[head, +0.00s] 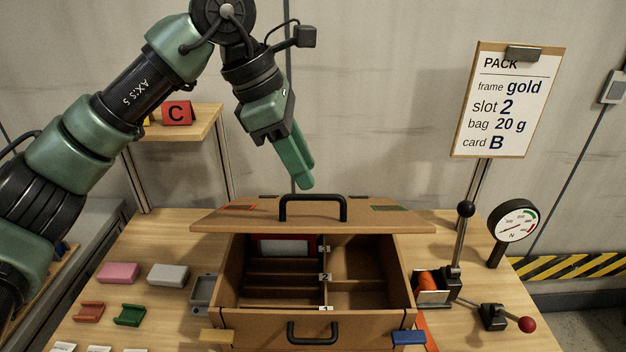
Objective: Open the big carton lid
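The big carton (265,325) stands on the table in the lower middle, with a black handle (312,332) on its front wall. Its brown lid (250,217) lies across the back of the carton, clear of the opening, with a black handle (313,202) on it. The compartments inside show, with small number tags and a red-edged white piece at the back left. My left gripper (304,184) hangs above the lid, fingers pointing down, apart from the handle as far as I see. Its fingers overlap from this side, so their gap is hidden. My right gripper is out of view.
A card board (508,100) stands back right, near a gauge (515,220) and a lever with a black knob (466,209). A red-knobbed lever (527,324) is front right. Pink (118,273) and grey (168,274) blocks lie left. A shelf (180,127) holds a red C card.

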